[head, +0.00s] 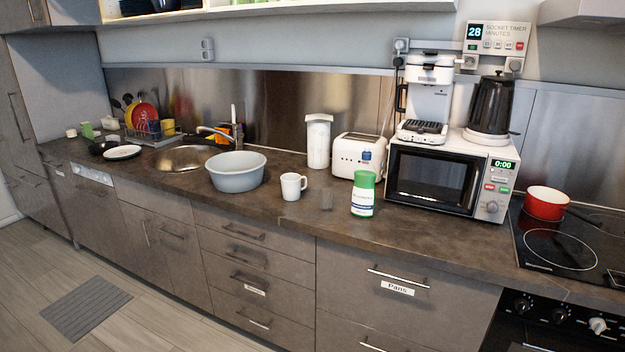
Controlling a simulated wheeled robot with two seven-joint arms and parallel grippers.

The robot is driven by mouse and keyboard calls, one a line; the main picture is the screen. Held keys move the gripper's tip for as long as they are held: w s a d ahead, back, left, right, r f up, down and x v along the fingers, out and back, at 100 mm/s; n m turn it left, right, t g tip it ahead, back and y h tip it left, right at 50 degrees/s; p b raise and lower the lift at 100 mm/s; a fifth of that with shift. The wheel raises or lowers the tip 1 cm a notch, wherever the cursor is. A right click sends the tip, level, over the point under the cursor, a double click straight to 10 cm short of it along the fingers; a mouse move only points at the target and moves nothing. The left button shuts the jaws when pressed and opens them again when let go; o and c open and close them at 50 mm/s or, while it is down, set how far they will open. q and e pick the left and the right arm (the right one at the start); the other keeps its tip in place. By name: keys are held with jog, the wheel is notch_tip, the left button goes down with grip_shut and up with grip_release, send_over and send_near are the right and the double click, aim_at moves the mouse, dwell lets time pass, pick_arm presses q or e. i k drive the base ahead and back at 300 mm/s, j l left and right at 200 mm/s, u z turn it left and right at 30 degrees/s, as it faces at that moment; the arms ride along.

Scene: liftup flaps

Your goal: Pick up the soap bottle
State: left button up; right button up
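A white bottle with a green cap and a green-and-white label (363,194) stands upright on the dark counter, near its front edge and left of the microwave. Its label is too small to read, but it is the clearest match for the soap bottle. A small green item (87,131) stands at the far left end of the counter; I cannot tell what it is. Neither of my grippers is in the head view.
A microwave (436,180) stands right of the bottle, and a toaster (358,155) is behind it. A red pot (546,203) sits on the hob.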

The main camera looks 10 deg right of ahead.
aim_at(363, 193)
jog(key=i+j, duration=0.2)
jog(key=i, duration=0.3)
jog(key=i+j+z, duration=0.15)
jog(key=i, duration=0.4)
